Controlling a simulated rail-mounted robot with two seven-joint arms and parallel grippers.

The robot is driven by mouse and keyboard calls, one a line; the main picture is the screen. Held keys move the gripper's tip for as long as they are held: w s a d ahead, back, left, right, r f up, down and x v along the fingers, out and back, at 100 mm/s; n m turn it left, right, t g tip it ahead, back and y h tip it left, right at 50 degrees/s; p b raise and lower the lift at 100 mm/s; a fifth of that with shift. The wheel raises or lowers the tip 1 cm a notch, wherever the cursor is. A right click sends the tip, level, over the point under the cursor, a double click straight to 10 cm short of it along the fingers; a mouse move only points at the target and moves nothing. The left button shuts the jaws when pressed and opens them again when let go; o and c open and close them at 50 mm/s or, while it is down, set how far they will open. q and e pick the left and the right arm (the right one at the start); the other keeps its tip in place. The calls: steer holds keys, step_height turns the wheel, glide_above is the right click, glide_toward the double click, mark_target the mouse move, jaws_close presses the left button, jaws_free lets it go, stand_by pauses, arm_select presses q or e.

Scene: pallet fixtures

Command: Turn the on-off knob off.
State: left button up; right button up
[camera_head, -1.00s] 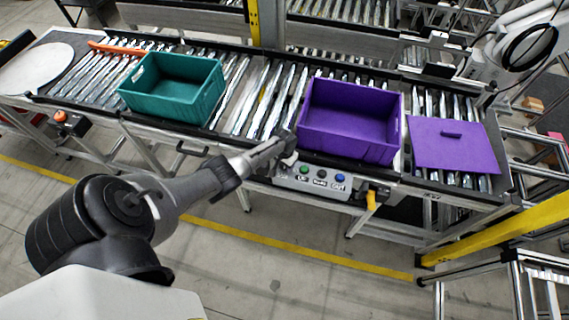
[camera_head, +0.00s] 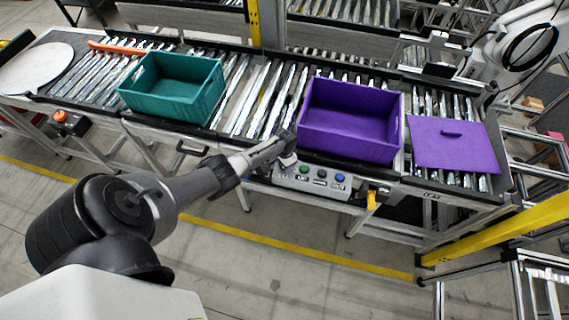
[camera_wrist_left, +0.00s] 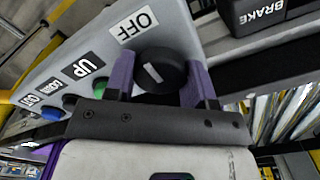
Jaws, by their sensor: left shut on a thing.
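The black on-off knob (camera_wrist_left: 160,72) sits on the grey control panel (camera_wrist_left: 172,22), beside the OFF label (camera_wrist_left: 137,26). A short white mark on its face slants, its upper end leaning toward the label's side. My left gripper (camera_wrist_left: 160,84) has its two purple fingers on either side of the knob and is shut on it. In the head view my left gripper (camera_head: 288,152) is at the left end of the control panel (camera_head: 312,179) and hides the knob there.
The panel also carries a green button (camera_wrist_left: 100,89), a blue button (camera_wrist_left: 51,114) and a dark one between them. A BRAKE box (camera_wrist_left: 262,14) is close by. Above the panel are a purple bin (camera_head: 350,143) and a teal bin (camera_head: 165,104) on the roller conveyor.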

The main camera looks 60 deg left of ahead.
arm_select(q)
steer(key=o, duration=0.9)
step_height(320, 180, up, 14)
steer(key=shift+f+p, duration=0.1)
steer(key=shift+p, duration=0.9)
